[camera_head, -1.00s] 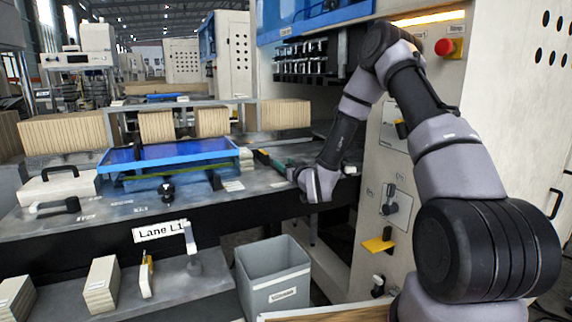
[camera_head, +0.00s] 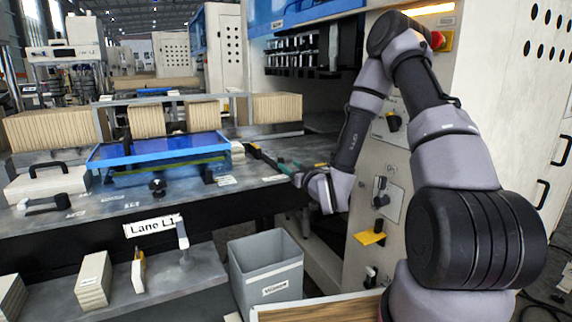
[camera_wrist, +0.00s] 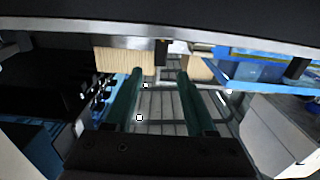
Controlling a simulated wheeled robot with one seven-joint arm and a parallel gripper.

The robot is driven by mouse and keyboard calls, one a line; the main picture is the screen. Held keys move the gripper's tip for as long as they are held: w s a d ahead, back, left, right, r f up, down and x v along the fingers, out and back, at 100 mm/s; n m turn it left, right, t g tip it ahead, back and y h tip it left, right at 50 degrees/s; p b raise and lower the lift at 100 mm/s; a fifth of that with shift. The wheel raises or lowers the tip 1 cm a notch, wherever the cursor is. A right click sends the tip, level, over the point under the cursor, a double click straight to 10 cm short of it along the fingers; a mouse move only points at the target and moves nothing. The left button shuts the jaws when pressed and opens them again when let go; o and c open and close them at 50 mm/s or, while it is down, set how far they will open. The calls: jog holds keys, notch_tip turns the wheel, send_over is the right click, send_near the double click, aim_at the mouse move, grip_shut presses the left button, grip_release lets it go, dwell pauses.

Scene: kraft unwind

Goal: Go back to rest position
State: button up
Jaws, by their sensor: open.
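My gripper (camera_wrist: 160,74) is open, with two green fingers standing apart in the wrist view. Nothing shows clamped between the fingers. In the head view my wrist is beside the control cabinet, and the green fingers (camera_head: 287,167) point left over the right end of the machine table (camera_head: 110,208). I cannot tell the exact gap between the fingers and the table.
A blue-framed tray (camera_head: 160,150) and stacks of kraft sheets (camera_head: 45,128) are on the machine to the left. A grey bin (camera_head: 267,268) stands below. The cabinet (camera_head: 395,150) with knobs and a red button (camera_head: 438,40) is close behind my arm.

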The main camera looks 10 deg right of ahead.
dwell(0.3)
jog(key=s+d+r+m+g+h, duration=0.25)
jog(key=d+r, duration=0.25)
jog(key=r, duration=0.3)
jog(key=s+d+r+m+g+h, duration=0.1)
jog(key=s+d+r+g+h, duration=0.2)
jog(key=r, duration=0.5)
jog(key=s+d+r+m+g+y, duration=0.1)
jog(key=s+r, duration=0.3)
jog(key=s, duration=0.8)
jog(key=s+d+r+m+g+y, duration=0.1)
jog(key=s+r+m+g, duration=0.2)
jog(key=s, duration=0.9)
jog(key=shift+s+r+g, duration=0.35)
jog(key=shift+r, duration=0.2)
jog(key=shift+o, duration=0.3)
